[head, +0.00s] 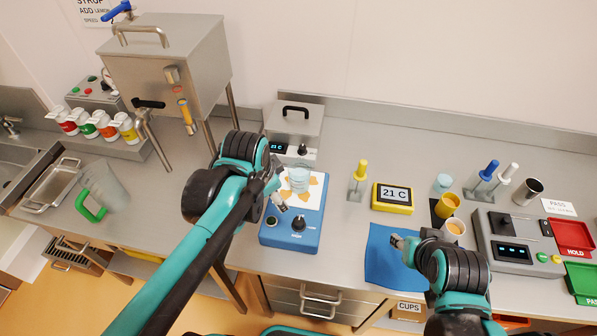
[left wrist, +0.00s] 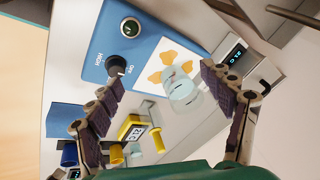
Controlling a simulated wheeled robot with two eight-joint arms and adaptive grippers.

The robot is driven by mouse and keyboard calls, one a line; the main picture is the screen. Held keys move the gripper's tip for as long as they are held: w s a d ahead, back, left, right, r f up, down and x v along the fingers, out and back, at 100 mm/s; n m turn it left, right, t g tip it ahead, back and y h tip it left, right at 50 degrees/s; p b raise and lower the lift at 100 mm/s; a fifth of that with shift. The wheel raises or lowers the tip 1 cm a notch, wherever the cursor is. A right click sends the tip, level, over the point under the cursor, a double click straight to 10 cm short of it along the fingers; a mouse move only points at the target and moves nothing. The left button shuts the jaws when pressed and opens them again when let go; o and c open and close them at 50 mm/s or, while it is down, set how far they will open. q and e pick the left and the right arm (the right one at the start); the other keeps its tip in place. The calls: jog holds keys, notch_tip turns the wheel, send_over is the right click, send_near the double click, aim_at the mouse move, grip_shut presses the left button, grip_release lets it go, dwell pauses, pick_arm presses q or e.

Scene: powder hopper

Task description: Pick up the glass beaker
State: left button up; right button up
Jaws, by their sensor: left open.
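The glass beaker (head: 299,178) is clear with pale contents and stands upright on the white patterned top of the blue heater-stirrer (head: 290,236). In the left wrist view the beaker (left wrist: 184,93) shows between the spread fingers, nearer the right-hand one. My left gripper (head: 279,188) is open and empty, just left of the beaker in the head view, with its fingers pointing towards it. In the left wrist view the gripper (left wrist: 163,78) shows both padded fingers wide apart. My right gripper (head: 400,241) hangs over the blue cloth; its jaws are too small to judge.
A metal box (head: 295,121) with a display stands behind the stirrer. A green-handled pitcher (head: 106,186) and the steel hopper (head: 170,70) are on the left. Cups (head: 447,205) stand beyond my right gripper.

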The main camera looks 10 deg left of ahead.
aim_at(300, 163)
pick_arm(q)
jog(key=w+d+m+g+p, duration=0.1)
jog(key=w+m+p, duration=0.1)
jog(key=w+m, duration=0.1)
jog(key=w+d+f+m+g+p, duration=0.1)
jog(key=w+d+m+p, duration=0.1)
jog(key=w+m, duration=0.2)
jog(key=w+d+m+g+p, duration=0.1)
jog(key=w+m+g+p, duration=0.1)
jog(key=w+m, duration=0.2)
jog(key=shift+w+d+f+m, duration=0.15)
jog(key=shift+d+m, duration=0.05)
jog(key=shift+m, duration=0.3)
jog(key=shift+w+d+f+m, duration=0.1)
jog(key=shift+d+f+m, duration=0.05)
jog(key=shift+m, duration=0.35)
jog(key=shift+w+d+f+m+p, duration=0.15)
jog(key=shift+f+m+p, duration=0.2)
jog(key=shift+f+m, duration=0.15)
notch_tip(300, 163, down, 8)
jog(key=shift+r+b, duration=0.2)
jog(key=shift+b, duration=0.55)
jog(key=c, duration=1.5)
jog(key=shift+o, duration=0.2)
jog(key=shift+r, duration=0.25)
